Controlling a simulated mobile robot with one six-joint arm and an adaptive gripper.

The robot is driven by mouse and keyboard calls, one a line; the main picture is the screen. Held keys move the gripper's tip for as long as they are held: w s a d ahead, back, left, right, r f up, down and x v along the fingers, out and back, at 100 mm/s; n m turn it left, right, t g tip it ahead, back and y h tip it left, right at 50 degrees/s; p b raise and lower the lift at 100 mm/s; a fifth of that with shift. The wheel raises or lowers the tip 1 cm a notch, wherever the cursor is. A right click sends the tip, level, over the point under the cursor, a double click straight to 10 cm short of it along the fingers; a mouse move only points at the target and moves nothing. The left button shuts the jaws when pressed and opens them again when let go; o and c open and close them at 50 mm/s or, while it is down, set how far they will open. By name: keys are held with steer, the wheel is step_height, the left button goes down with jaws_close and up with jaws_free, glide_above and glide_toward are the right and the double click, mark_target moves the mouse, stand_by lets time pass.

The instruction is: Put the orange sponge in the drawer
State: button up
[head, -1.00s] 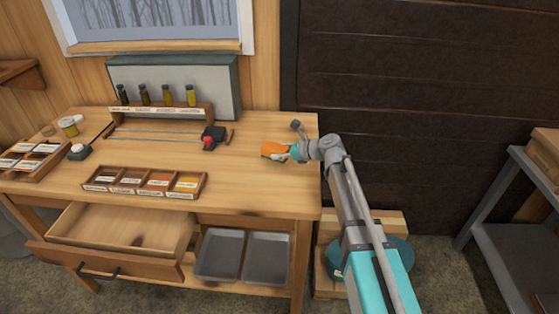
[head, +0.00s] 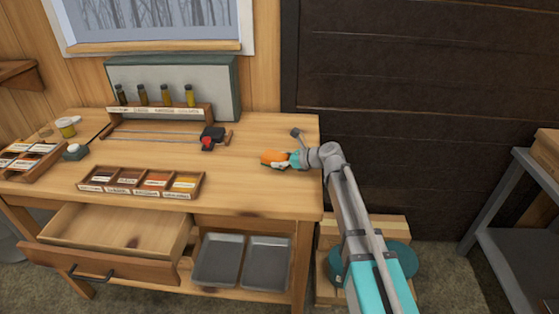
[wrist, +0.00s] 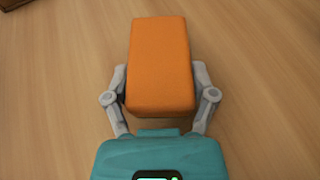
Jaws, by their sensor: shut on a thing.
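The orange sponge (head: 273,157) is at the right part of the workbench top in the head view. It fills the middle of the wrist view (wrist: 160,65), a plain orange block. My gripper (head: 292,159) is shut on the sponge, with one finger on each side of it, as the wrist view shows (wrist: 160,98). I cannot tell whether the sponge touches the bench or is just above it. The drawer (head: 120,228) at the bench's lower left is pulled out and looks empty inside.
A divided tray of coloured samples (head: 140,182) sits near the bench's front edge, above the drawer. A rack with several bottles (head: 155,110) and a black-and-red device (head: 211,138) stand behind. Grey bins (head: 242,262) sit below. The bench between tray and sponge is clear.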

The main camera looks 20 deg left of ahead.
steer(key=o, duration=1)
steer(key=shift+o, duration=0.2)
steer(key=shift+r, duration=0.15)
steer(key=shift+s+d+r+p, duration=0.1)
steer(key=shift+d+r+p, duration=0.2)
steer(key=shift+d+p, duration=0.25)
steer(key=p+v, duration=0.4)
steer(key=v, duration=0.6)
steer(key=shift+d+r, duration=0.1)
steer(key=shift+d, duration=0.3)
